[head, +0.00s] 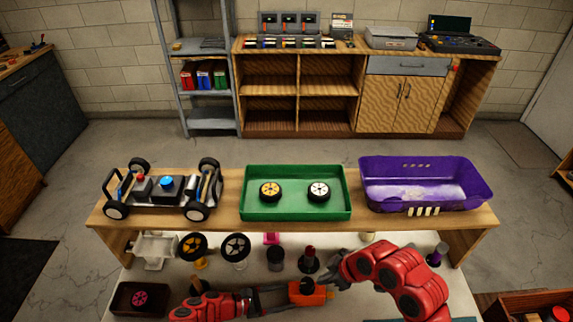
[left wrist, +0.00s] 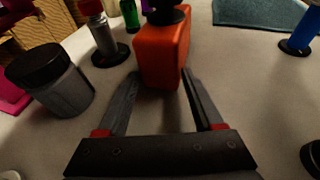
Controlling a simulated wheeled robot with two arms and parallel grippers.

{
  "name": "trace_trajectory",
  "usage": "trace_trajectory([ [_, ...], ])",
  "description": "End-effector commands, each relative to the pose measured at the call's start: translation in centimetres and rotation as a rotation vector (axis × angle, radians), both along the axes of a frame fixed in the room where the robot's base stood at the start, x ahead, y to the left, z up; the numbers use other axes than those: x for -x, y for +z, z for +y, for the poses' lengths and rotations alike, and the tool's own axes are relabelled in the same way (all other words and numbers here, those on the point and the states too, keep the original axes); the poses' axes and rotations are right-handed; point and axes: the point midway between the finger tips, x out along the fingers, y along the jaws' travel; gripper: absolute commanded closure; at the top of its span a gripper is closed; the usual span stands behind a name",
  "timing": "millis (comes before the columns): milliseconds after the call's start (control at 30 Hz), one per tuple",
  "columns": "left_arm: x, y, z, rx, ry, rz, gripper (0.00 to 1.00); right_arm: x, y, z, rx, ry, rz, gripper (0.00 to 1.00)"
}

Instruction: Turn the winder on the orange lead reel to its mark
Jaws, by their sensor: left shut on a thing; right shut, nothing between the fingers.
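The orange lead reel (head: 316,297) stands on the pale lower surface in the front middle of the head view. Its dark winder (head: 306,286) is on top. In the left wrist view the reel (left wrist: 164,52) is an upright orange block with a round black winder (left wrist: 168,16). My left gripper (head: 293,297) is shut on the reel's body, with a finger on either side in the left wrist view. My right gripper (head: 337,280) is shut and empty, close beside the reel on its right; I cannot tell if it touches. I cannot make out the mark.
A grey jar with a black lid (left wrist: 52,80) and a red-topped post (left wrist: 104,35) stand near the reel. The shelf above holds a car chassis (head: 165,188), a green tray (head: 297,210) with two wheels, and a purple tub (head: 425,195).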

Motion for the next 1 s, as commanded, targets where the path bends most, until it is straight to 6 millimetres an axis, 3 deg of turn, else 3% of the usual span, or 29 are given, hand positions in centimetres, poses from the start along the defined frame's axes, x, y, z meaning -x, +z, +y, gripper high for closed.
trace_trajectory([
  [367,-0.02,-0.01,0.02,0.000,0.001,0.000,0.81,0.02,0.31,0.01,0.000,0.000,0.000,1.00],
  [400,-0.01,0.00,0.03,0.000,0.001,0.000,0.28,0.02,0.31,0.01,0.000,0.000,0.000,1.00],
  [567,-0.01,-0.01,0.01,0.000,0.000,0.000,0.00,0.03,0.30,0.02,0.000,0.000,0.000,1.00],
  [1000,0.07,0.29,0.90,0.001,0.005,-0.003,0.00,0.02,0.30,0.02,0.000,0.001,0.000,1.00],
])
